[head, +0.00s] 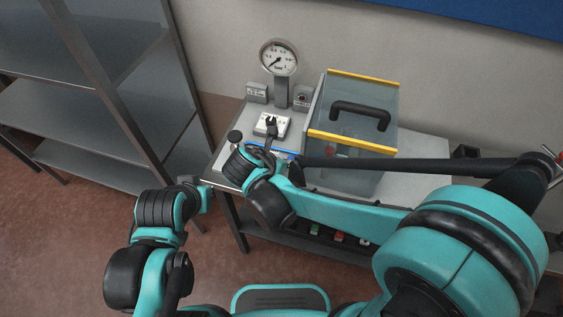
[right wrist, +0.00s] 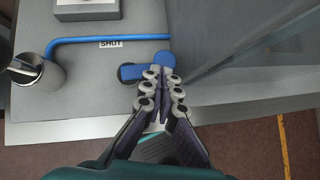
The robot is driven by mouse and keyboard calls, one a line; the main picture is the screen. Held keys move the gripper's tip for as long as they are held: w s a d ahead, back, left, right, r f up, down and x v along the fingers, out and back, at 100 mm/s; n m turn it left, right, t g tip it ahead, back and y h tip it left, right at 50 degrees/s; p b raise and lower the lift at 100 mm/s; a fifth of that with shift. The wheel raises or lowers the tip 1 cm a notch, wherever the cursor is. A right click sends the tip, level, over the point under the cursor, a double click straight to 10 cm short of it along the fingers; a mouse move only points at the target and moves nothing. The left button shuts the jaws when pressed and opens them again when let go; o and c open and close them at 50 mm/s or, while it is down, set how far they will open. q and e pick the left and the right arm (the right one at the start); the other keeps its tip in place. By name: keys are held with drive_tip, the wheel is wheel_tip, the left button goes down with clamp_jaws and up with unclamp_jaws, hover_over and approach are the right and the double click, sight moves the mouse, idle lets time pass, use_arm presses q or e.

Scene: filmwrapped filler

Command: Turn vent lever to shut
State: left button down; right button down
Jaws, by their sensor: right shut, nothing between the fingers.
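The blue vent lever (right wrist: 146,71) lies roughly level across the right wrist view on a dark round pivot, with a rounded blue end at its right. A SHUT label (right wrist: 110,43) is on the grey top just behind it. My right gripper (right wrist: 161,88) is shut and empty, its fingertips right at the near side of the lever; I cannot tell whether they touch it. In the head view my right wrist hides the lever and these fingers.
A blue pipe (right wrist: 85,40) runs behind the lever; a metal cylinder (right wrist: 38,72) stands left. A gauge (head: 278,57), a white box (head: 281,124) and a clear case with yellow edges (head: 366,83) stand on the bench. A metal shelf (head: 80,105) is at the left.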

sight(293, 156)
drive_tip(key=shift+w+d+n+t+y, duration=0.15)
drive_tip(key=shift+d+n+t+y, duration=0.15)
drive_tip(key=shift+n, duration=0.3)
drive_tip(key=shift+w+d+n+t+y, duration=0.1)
drive_tip(key=shift+d+n+y, duration=0.1)
drive_tip(key=shift+n+y, duration=0.3)
drive_tip(key=shift+w+d, duration=0.3)
drive_tip(key=shift+w, duration=0.2)
drive_tip(key=shift+w+d, duration=0.25)
drive_tip(key=shift+w, duration=0.2)
use_arm(q)
drive_tip(key=shift+s+a, duration=0.15)
drive_tip(key=shift+a, duration=0.15)
use_arm(e)
drive_tip(key=shift+w+d, duration=0.1)
drive_tip(key=shift+w, duration=1)
drive_tip(key=v, duration=1.2)
use_arm(q)
drive_tip(key=shift+s, duration=0.1)
use_arm(e)
drive_tip(key=shift+s+f, duration=0.1)
